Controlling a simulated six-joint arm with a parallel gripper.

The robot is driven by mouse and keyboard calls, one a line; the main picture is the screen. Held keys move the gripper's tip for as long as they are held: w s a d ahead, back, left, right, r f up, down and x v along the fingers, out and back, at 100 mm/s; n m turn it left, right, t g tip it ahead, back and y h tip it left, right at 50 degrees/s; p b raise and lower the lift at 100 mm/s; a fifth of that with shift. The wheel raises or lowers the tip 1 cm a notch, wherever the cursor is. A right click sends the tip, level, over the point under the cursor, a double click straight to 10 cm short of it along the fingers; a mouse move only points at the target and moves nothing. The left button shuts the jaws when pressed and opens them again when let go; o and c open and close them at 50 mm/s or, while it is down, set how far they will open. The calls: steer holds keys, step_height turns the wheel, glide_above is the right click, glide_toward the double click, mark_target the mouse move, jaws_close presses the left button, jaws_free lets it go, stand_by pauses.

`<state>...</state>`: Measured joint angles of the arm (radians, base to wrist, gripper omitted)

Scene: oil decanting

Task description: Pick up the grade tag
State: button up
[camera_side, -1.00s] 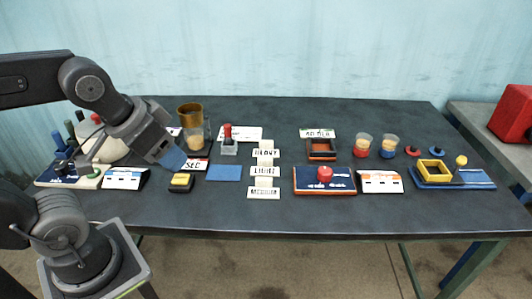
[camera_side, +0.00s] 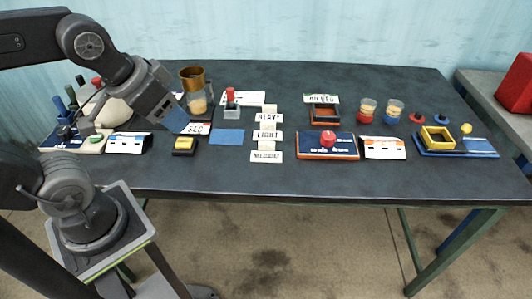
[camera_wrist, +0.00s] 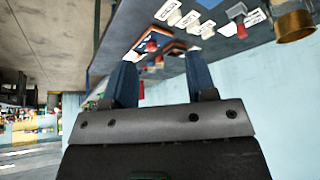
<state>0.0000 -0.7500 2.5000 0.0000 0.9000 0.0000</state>
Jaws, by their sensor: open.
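Three white tags with black lettering stand in a column mid-table in the side view: HEAVY (camera_side: 269,118), LIGHT (camera_side: 267,135) and MEDIUM (camera_side: 266,156). I cannot tell which one is the grade tag. White lettered tags also show small at the top of the wrist view (camera_wrist: 188,20). My gripper (camera_side: 176,116) is above the table's left part, left of the tags and apart from them. In the wrist view its two blue fingers (camera_wrist: 160,78) are spread with nothing between them.
Near my gripper are a yellow-black block (camera_side: 185,146), a blue pad (camera_side: 227,137), a brass cup (camera_side: 192,77) and a red-topped grey piece (camera_side: 231,100). A blue board with a red knob (camera_side: 328,140) stands right of the tags. The table's front strip is clear.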

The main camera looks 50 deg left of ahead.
steer(key=shift+c, duration=0.2)
steer(key=m+g, duration=0.6)
steer(key=m, duration=0.3)
glide_above(265, 142)
step_height(265, 142, down, 10)
step_height(265, 142, down, 14)
steer(key=shift+f, duration=0.1)
jaws_close()
